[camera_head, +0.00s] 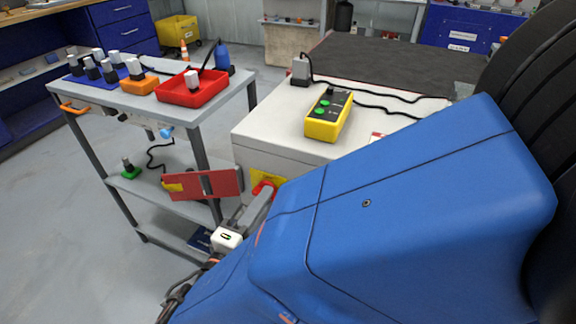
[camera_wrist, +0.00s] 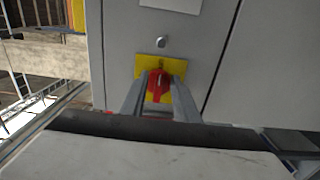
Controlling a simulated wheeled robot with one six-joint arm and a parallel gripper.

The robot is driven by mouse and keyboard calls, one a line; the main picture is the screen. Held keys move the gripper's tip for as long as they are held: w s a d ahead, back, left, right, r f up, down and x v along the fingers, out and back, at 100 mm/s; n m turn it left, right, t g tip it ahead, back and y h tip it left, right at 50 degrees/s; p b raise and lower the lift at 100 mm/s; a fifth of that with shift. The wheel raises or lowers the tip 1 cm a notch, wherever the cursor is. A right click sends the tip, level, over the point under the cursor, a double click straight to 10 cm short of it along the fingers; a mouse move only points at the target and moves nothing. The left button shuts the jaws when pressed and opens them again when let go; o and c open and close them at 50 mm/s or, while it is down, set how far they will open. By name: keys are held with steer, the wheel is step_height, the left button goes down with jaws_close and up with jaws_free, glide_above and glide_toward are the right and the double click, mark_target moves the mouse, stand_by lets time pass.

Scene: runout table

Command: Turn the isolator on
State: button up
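The isolator is a red rotary handle (camera_wrist: 158,86) on a yellow plate (camera_wrist: 151,66), on the front of a grey cabinet (camera_wrist: 120,40). A small white mark shows on the handle. In the head view the red handle (camera_head: 263,187) and yellow plate (camera_head: 268,178) are partly hidden by my arm. My gripper (camera_wrist: 161,82) faces the plate, one finger on each side of the handle. The fingers look apart, with the handle between them; whether they touch it I cannot tell. In the head view my gripper (camera_head: 255,207) is at the cabinet front.
A yellow control box (camera_head: 328,116) with green buttons and cables lies on the cabinet top. A grey trolley (camera_head: 130,97) with a red tray (camera_head: 192,90) stands to the left. Floor at the left is clear.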

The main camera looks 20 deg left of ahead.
steer(key=s+a, duration=0.1)
steer(key=s, duration=1.6)
steer(key=shift+s+a, duration=0.2)
steer(key=shift+a, duration=0.05)
